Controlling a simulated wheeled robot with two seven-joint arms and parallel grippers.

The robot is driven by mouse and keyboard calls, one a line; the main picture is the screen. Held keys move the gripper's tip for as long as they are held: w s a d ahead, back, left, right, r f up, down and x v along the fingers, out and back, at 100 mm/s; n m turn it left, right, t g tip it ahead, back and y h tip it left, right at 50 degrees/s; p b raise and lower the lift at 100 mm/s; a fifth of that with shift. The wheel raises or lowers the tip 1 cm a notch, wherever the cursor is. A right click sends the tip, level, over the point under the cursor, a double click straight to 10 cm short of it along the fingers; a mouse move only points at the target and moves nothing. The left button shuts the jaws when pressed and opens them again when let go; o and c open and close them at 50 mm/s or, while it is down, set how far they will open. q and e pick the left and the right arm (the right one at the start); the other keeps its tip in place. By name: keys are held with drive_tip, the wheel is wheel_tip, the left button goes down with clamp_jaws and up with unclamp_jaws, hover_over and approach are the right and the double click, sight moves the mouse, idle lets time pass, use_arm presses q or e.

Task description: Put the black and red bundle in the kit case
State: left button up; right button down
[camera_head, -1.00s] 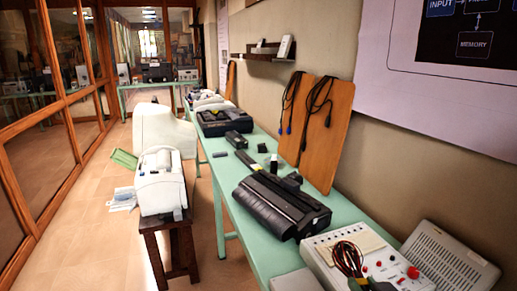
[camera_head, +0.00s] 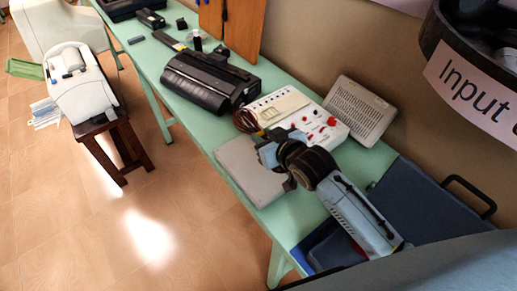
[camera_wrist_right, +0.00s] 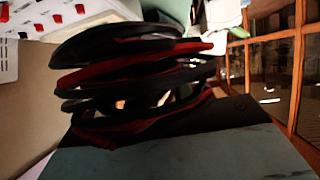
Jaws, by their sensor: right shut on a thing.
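The black and red bundle (camera_head: 245,121) of looped leads is at the tip of my right gripper (camera_head: 262,141), which is shut on it. Its loops fill the middle of the right wrist view (camera_wrist_right: 135,75). In the head view it shows beside the left edge of the white panel device; I cannot tell whether it touches that device. The dark blue kit case (camera_head: 432,208) lies open at the table's near right end, its black handle at the right. My right arm hides part of the case. My left gripper is not in view.
A white device with red knobs (camera_head: 300,117) and a grey slotted box (camera_head: 358,110) stand behind the gripper. A flat grey box (camera_head: 246,172) lies at the table's front edge. A black machine (camera_head: 208,80) stands farther left.

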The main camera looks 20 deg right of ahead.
sight(262, 134)
drive_tip(key=w+f+p, duration=0.1)
drive_tip(key=w+f+y+p, duration=0.1)
drive_tip(key=p, duration=0.1)
drive_tip(key=shift+w+d+n+p, duration=0.1)
drive_tip(key=shift+w+n+p, duration=0.2)
drive_tip(key=shift+w+n, duration=0.1)
drive_tip(key=shift+w+d+f+p, duration=0.45)
drive_tip(key=shift+f+p, duration=0.2)
drive_tip(key=shift+f, duration=0.05)
wheel_tip(262, 134, down, 9)
drive_tip(key=shift+r+b, duration=0.2)
drive_tip(key=shift+b, duration=0.7)
drive_tip(key=shift+f, duration=0.55)
drive_tip(key=shift+f, duration=0.1)
